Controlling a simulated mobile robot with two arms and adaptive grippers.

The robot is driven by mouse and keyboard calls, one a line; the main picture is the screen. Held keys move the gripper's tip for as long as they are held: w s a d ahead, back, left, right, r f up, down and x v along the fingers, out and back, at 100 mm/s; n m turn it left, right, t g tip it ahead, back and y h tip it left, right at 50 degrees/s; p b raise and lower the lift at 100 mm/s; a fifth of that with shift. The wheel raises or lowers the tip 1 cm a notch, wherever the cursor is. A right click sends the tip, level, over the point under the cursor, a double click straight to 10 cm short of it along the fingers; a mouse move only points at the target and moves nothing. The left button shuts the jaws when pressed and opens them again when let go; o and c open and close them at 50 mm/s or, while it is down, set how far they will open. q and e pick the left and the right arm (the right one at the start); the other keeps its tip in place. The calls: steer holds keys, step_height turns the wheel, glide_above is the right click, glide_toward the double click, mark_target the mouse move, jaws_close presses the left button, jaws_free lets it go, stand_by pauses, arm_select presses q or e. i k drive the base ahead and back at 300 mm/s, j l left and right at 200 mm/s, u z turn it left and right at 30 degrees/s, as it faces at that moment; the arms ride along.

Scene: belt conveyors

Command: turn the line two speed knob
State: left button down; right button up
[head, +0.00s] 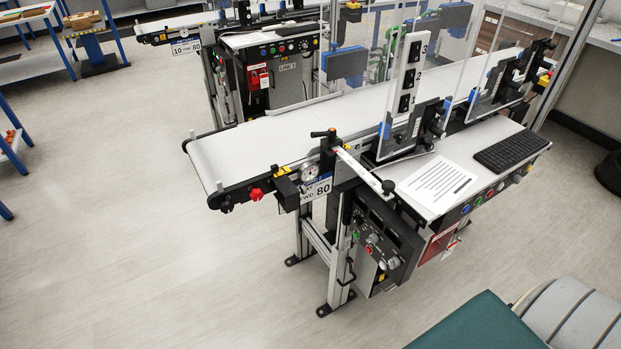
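The near belt conveyor (265,142) runs diagonally across the middle of the head view. A dark control box (385,220) hangs under its side table. Its end face carries small buttons and silver knobs (394,263), seen at a slant. Their markings are too small to read, so I cannot tell which one is the speed knob. The far conveyor's cabinet (292,82) has a label that seems to read LINE 1. Neither of my grippers shows in the head view.
A black keyboard (512,151) and a printed sheet (436,187) lie on the near side table. A lever with a black ball end (388,187) sticks out above the control box. The floor (130,240) to the left is clear. A blue-framed rack stands at the far left.

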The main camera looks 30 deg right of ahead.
mark_target(356, 220)
steer(key=i+l+u, duration=0.1)
steer(key=l+u, duration=0.2)
steer(key=l, duration=0.75)
steer(key=l+u, duration=0.25)
steer(key=l, duration=0.8)
steer(key=k+j, duration=0.25)
steer(key=j+u, duration=0.05)
